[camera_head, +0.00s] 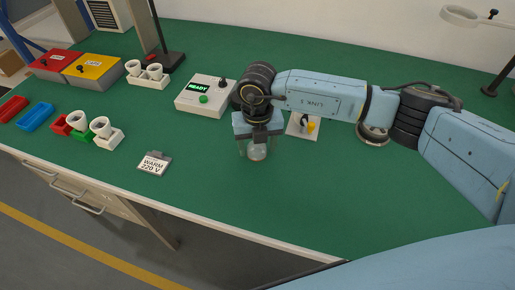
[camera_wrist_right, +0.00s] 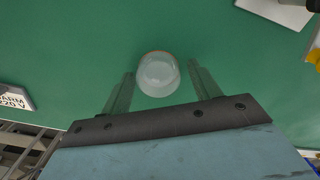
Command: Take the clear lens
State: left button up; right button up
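The clear lens (camera_head: 257,153) is a small translucent cup shape standing on the green bench top. In the right wrist view the lens (camera_wrist_right: 158,74) shows a pale inside and an orange edge at its far side. My right gripper (camera_head: 255,150) points down over it. In the right wrist view the two fingers of my right gripper (camera_wrist_right: 160,80) stand apart on either side of the lens, with a gap showing at each side. My left gripper is not in view.
A control box (camera_head: 205,97) reading READY stands behind. A "WARM 220 V" sign (camera_head: 154,163) stands to the left. White holders (camera_head: 107,136), a yellow box (camera_head: 94,72) and a red box (camera_head: 57,63) are farther left. The bench front right of the sign is clear.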

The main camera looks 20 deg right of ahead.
aim_at(257, 146)
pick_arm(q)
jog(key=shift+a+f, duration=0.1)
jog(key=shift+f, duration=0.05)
pick_arm(e)
jog(key=shift+f, duration=0.1)
jog(key=c, duration=0.7)
jog(key=shift+c, duration=0.2)
